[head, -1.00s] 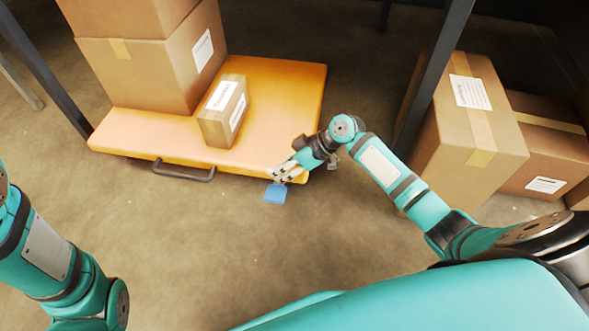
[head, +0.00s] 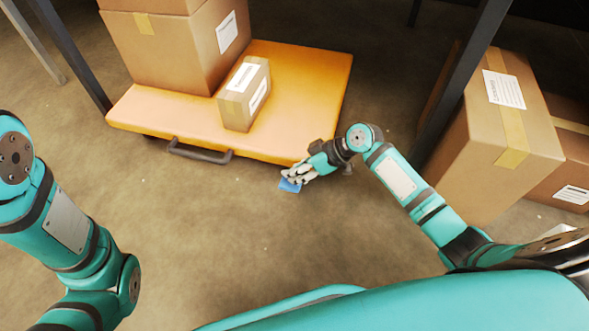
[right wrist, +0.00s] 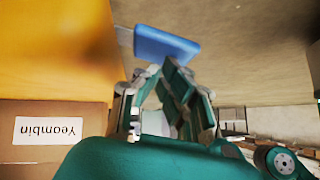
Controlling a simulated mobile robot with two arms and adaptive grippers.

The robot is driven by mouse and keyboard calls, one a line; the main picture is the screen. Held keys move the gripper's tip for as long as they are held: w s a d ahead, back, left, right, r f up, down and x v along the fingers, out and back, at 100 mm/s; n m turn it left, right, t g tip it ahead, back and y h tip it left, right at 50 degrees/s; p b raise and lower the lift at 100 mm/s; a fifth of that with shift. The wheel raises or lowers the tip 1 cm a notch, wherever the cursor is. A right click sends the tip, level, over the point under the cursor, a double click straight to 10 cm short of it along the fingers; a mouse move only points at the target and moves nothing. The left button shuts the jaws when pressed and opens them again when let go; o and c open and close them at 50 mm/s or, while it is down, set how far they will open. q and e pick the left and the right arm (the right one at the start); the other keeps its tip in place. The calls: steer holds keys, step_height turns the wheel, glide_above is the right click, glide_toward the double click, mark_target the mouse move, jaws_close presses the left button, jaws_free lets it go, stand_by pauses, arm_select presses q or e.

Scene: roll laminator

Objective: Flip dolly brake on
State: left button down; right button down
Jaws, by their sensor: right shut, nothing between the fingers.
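The orange dolly (head: 315,95) stands on the floor with a dark handle (head: 200,153) on its near side. A blue brake pedal (head: 290,187) sticks out at its near right corner. My right gripper (head: 292,175) is shut and empty, over the pedal and partly hiding it in the head view. In the right wrist view the blue pedal (right wrist: 166,44) lies just beyond the closed fingertips (right wrist: 163,72). I cannot tell whether they touch. The pedal's tilt is hard to judge. My left arm shows at the left, but its gripper is out of view.
A large carton (head: 180,55) and a small carton (head: 243,92) sit on the dolly. Other cartons (head: 495,140) stand to the right, behind a dark post (head: 462,85). Another post (head: 68,55) is at the left. The floor in front of the dolly is clear.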

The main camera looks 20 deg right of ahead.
mark_target(298, 188)
steer(key=shift+s+a+f+n+t+h+p, duration=0.35)
steer(key=shift+s+f+t+p, duration=0.2)
steer(key=shift+p, duration=0.25)
steer(key=shift+s+f+n+t+h+p, duration=0.15)
steer(key=shift+f+n+t+h+p, duration=0.2)
steer(key=shift+f+t+h+p, duration=0.25)
steer(key=shift+s+a+f+n+t, duration=0.1)
steer(key=shift+f+n+t, duration=0.15)
steer(key=shift+f, duration=0.3)
steer(key=shift+s+a+f+n+t, duration=0.15)
steer(key=shift+f+t, duration=0.15)
steer(key=shift+f, duration=0.2)
steer(key=shift+w+f+h, duration=0.15)
steer(key=shift+f+h, duration=0.1)
steer(key=shift+f, duration=0.55)
steer(key=shift+r, duration=0.1)
